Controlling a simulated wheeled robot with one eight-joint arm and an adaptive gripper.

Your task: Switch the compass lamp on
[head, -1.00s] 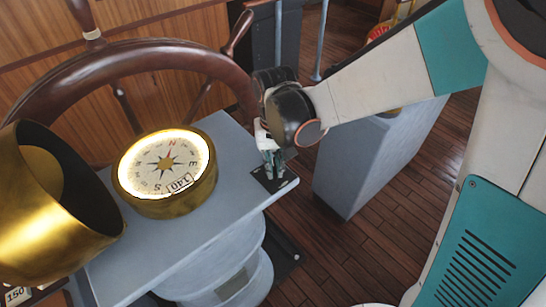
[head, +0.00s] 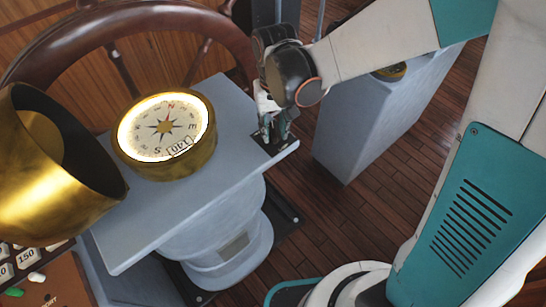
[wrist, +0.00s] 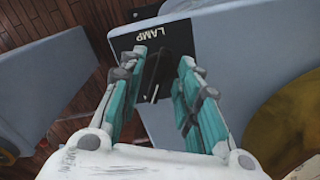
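The compass (head: 165,132) is a round brass case with a brightly lit white dial, on top of the grey-blue pedestal (head: 215,205). A black switch plate marked LAMP (wrist: 176,28) sits at the pedestal top's right corner; its edge also shows in the head view (head: 270,146). A dark knob (wrist: 154,78) with a pale line stands on the plate. My gripper (wrist: 155,95) is over the plate, its teal fingers apart on either side of the knob, with visible gaps. In the head view my gripper (head: 275,128) hides most of the plate.
A brass hood (head: 60,185) stands open left of the compass. The wooden ship's wheel (head: 130,28) rises behind. Another grey pedestal (head: 365,120) is at right. Wooden floor is clear between the pedestals.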

